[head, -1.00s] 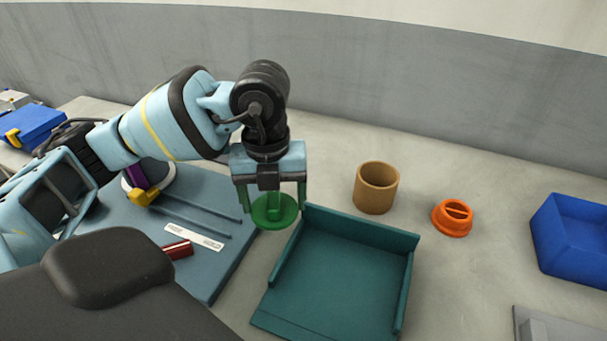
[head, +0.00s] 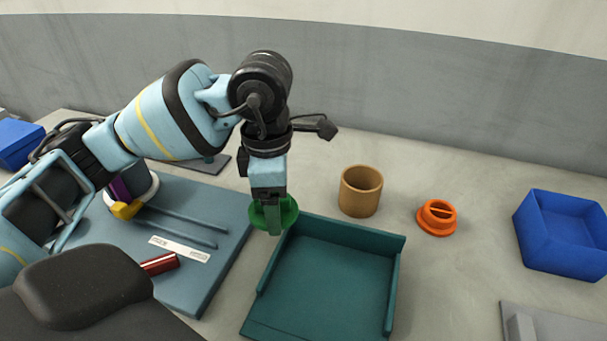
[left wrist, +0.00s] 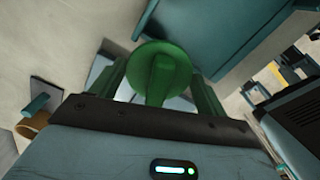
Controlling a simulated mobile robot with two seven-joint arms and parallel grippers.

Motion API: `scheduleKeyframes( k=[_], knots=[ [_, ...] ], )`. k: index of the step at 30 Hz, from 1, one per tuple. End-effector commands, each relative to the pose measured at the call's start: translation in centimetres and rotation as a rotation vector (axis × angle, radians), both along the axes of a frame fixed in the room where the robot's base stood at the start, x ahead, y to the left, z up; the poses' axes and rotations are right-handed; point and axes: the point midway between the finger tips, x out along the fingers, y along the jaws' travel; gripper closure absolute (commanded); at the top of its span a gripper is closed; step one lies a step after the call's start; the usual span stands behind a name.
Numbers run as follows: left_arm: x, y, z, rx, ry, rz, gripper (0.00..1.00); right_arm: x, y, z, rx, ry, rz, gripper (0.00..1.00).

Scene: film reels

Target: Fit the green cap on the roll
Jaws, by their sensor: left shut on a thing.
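My left gripper (head: 272,216) is shut on the green cap (head: 288,212) and holds it in the air by the back left corner of the teal tray. The cap is a round disc with a raised grip, and it also shows between the fingers in the left wrist view (left wrist: 158,68). The roll, a tan open-topped cylinder (head: 360,191), stands upright on the table to the right of the gripper, apart from it. A tan edge, likely the roll (left wrist: 32,125), shows at the left of the wrist view. My right gripper is not in view.
The teal tray (head: 325,275) is empty, with raised walls. An orange cap (head: 437,217) lies right of the roll. A blue bin (head: 558,240) stands at the right. A blue-grey board (head: 205,285) at the left bears a red piece (head: 160,263) and a white label strip.

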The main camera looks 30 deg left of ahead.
Motion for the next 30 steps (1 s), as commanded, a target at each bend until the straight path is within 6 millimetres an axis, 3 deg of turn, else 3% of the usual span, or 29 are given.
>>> scheduleKeyframes(
  k=[30],
  knots=[
    [0.5, -3.0, 2.9, 0.004, -0.035, -1.701, 0.48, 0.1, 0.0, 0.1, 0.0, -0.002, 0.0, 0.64]
  ],
)
